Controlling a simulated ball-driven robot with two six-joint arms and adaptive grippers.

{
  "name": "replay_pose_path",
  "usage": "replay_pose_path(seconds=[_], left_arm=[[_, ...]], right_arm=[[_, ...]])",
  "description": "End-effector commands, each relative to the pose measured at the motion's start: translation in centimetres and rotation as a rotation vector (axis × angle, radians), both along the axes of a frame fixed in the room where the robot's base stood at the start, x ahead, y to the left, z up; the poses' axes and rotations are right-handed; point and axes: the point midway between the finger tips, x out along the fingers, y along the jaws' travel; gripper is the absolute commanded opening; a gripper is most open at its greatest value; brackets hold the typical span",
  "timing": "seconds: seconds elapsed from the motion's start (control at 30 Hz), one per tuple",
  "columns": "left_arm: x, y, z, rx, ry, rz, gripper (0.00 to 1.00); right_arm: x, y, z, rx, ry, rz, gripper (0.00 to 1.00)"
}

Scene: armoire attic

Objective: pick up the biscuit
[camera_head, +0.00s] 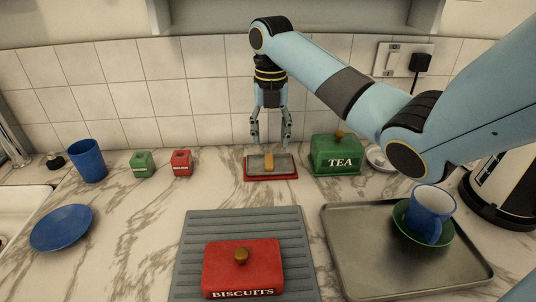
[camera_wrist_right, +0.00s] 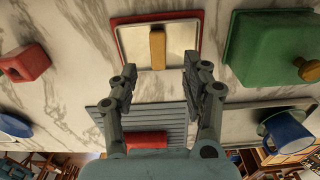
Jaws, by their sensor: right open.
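The biscuit (camera_head: 269,160) is a small tan bar. It lies on a shallow red-rimmed tray (camera_head: 284,176) with a pale inside, near the back of the counter. It also shows in the right wrist view (camera_wrist_right: 157,48), lying lengthwise on the tray. My right gripper (camera_head: 271,143) is open and empty, pointing down above the biscuit. In the right wrist view its two fingers (camera_wrist_right: 158,80) stand apart, with the biscuit beyond the gap between them. My left gripper is in neither view.
A green TEA lid (camera_head: 336,157) stands close right of the tray. Small green (camera_head: 143,164) and red (camera_head: 181,163) boxes are to its left. In front, a red BISCUITS lid (camera_head: 243,270) lies on a grey ribbed mat (camera_head: 190,240). A metal tray (camera_head: 370,270) bears a blue mug (camera_head: 429,212).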

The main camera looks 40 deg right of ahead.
Motion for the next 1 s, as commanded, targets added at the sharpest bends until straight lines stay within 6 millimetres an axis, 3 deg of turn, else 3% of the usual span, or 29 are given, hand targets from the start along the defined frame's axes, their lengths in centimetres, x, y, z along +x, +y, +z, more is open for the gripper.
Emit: replay_pose_path(seconds=[0.4,0.7,1.0], left_arm=[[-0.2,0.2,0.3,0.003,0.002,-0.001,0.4],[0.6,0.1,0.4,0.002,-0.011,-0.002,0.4],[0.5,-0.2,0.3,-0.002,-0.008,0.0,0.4]], right_arm=[[0.0,0.4,-5.8,0.001,0.003,0.0,0.48],[0.1,0.4,-6.6,-0.001,0.001,0.0,0.48],[0.1,0.4,-6.5,-0.001,0.001,0.0,0.11]])
